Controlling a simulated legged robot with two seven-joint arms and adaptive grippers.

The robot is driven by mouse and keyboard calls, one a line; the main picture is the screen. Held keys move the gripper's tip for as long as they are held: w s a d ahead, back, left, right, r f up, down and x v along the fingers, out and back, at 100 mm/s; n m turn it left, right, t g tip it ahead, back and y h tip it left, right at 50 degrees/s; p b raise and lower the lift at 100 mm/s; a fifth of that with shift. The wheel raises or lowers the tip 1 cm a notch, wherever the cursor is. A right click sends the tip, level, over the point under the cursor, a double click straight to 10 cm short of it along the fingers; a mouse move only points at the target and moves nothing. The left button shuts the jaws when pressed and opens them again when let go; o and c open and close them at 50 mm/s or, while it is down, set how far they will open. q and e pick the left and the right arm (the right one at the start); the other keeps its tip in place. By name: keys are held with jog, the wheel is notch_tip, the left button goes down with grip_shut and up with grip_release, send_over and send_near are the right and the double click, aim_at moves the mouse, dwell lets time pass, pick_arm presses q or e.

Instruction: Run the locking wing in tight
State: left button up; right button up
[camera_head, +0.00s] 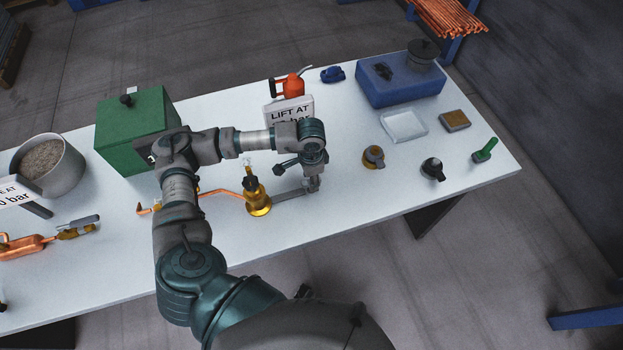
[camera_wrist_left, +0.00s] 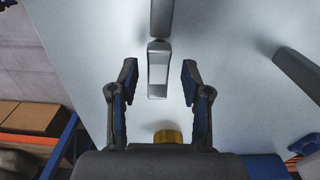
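A brass fitting with a dark top (camera_head: 258,203) stands upright at the middle of the table, joined to a copper tube (camera_head: 222,193). A flat grey bar (camera_head: 292,194) runs from its base to the right; I cannot tell for sure that it is the locking wing. My left gripper (camera_head: 314,184) points down at the bar's right end. In the left wrist view the gripper (camera_wrist_left: 158,76) is open, and the end of a grey metal piece (camera_wrist_left: 158,56) shows between the blue-padded fingertips, with gaps at both sides. My right gripper is not in view.
A green box (camera_head: 137,128) and a bowl of granules (camera_head: 50,168) stand left. The table's front right is clear.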

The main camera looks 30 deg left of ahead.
pick_arm(q)
jog(key=o, duration=1)
jog(key=shift+r, duration=0.1)
jog(key=shift+r+p, duration=1.45)
jog(key=shift+r, duration=2)
